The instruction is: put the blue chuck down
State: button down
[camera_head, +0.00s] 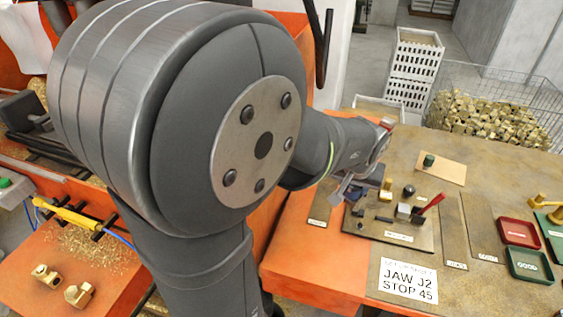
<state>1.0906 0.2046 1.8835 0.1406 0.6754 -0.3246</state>
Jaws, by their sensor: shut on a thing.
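My gripper (358,186) reaches over the left back part of a dark tool board (424,241) on the bench. It is shut on a small dark blue piece (355,194), which I take to be the blue chuck. The chuck is small and partly hidden by the fingers. Whether it touches the board cannot be told from this view. My large arm links fill the left and middle of the picture.
On the board are a grey block (403,211), a black knob (408,190), and a red-handled tool (432,204). Red (519,232) and green (530,266) trays stand to the right. A sign (408,279) lies in front. A wire basket (500,105) of brass parts stands behind.

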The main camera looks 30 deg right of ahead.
jog(key=shift+w+d+f, duration=0.15)
jog(key=shift+w+f, duration=0.05)
jog(key=shift+w, duration=0.25)
jog(key=w+f, duration=0.2)
jog(key=w, duration=0.1)
jog(key=w+a+f, duration=0.1)
jog(key=w+f, duration=0.1)
jog(key=w, duration=0.2)
jog(key=w+a+f, duration=0.1)
jog(key=w+f, duration=0.1)
jog(key=w, duration=0.1)
jog(key=shift+w+a+f, duration=0.2)
jog(key=shift+w+f, duration=0.05)
jog(key=shift+w, duration=0.15)
jog(key=shift+f, duration=2.05)
jog(key=shift+f, duration=0.15)
jog(key=c, duration=0.9)
grip_release()
